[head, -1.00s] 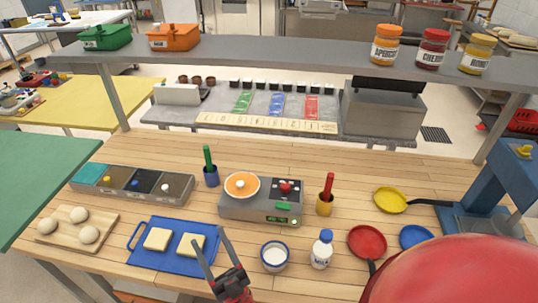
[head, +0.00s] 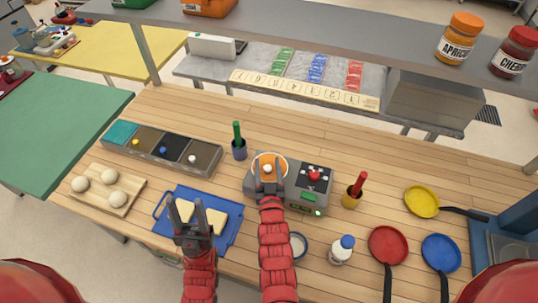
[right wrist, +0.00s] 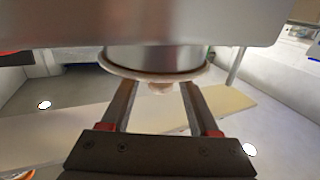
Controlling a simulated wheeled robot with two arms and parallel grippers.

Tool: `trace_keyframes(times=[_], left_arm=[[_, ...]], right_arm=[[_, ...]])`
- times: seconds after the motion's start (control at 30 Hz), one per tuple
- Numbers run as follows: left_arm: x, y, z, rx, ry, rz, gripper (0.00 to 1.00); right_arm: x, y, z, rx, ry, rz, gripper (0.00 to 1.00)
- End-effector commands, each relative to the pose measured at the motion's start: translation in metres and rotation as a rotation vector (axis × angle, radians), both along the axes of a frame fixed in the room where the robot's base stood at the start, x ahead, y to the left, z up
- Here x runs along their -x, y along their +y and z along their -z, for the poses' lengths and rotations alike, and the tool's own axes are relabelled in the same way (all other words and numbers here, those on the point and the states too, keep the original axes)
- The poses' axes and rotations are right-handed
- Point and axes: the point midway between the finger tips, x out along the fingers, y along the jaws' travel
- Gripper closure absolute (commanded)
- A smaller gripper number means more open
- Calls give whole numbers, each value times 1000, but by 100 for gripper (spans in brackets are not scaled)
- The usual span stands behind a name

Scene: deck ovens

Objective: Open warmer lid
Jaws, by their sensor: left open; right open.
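The warmer (head: 311,178) is a grey box with a red knob and a green display. Its round orange lid (head: 257,164) has a pale rim and a small pale knob (head: 267,168), and lies flat on the left part. My right gripper (head: 268,180) is open over the lid's near side and hides part of it. In the right wrist view a pale rim (right wrist: 125,70) and small knob (right wrist: 160,88) show between the open fingers; contact cannot be told. My left gripper (head: 188,212) is open and empty above the blue tray (head: 229,238).
A white bowl (head: 299,245) and bottle (head: 341,250) stand in front. Pans (head: 388,243) lie right. A shelf (head: 330,45) crosses behind.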

Motion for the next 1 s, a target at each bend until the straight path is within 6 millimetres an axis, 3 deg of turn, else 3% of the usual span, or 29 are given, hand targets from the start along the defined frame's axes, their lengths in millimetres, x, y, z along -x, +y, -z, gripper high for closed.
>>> trace_keyframes(times=[0.2,0.57,0.9,1.0], left_arm=[[0,0,-7,0,0,0,50],[0,0,-7,0,0,0,50],[0,0,-7,0,0,0,50],[0,0,-7,0,0,0,50]], right_arm=[[-21,1,-2,-1,-4,1,39],[-25,2,-1,0,-4,0,39],[-25,2,-1,0,-4,0,100],[-25,2,-1,0,-4,0,100]])
